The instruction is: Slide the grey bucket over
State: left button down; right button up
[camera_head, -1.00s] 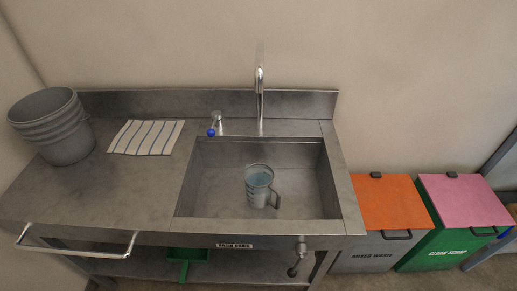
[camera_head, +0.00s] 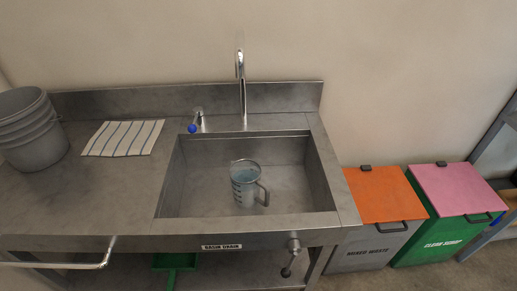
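The grey bucket (camera_head: 32,130) stands upright on the left end of the steel counter (camera_head: 95,200), cut off by the left edge of the picture. It looks like several nested rims, and its inside is mostly out of sight. Neither of my grippers is in view, and nothing is seen touching the bucket.
A striped cloth (camera_head: 123,138) lies right of the bucket. A sink (camera_head: 205,185) holds a clear measuring jug (camera_head: 245,185), below a tap (camera_head: 241,85) and blue-knobbed valve (camera_head: 194,124). Orange-lidded (camera_head: 383,195) and pink-lidded (camera_head: 455,188) bins stand at right. The counter's front left is clear.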

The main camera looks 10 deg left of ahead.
aim_at(33, 138)
jog(key=u, duration=2.3)
jog(key=k, duration=0.6)
jog(key=u, duration=1.1)
jog(key=i, duration=1.15)
jog(key=z, duration=0.8)
jog(key=i, duration=0.75)
jog(key=z, duration=0.65)
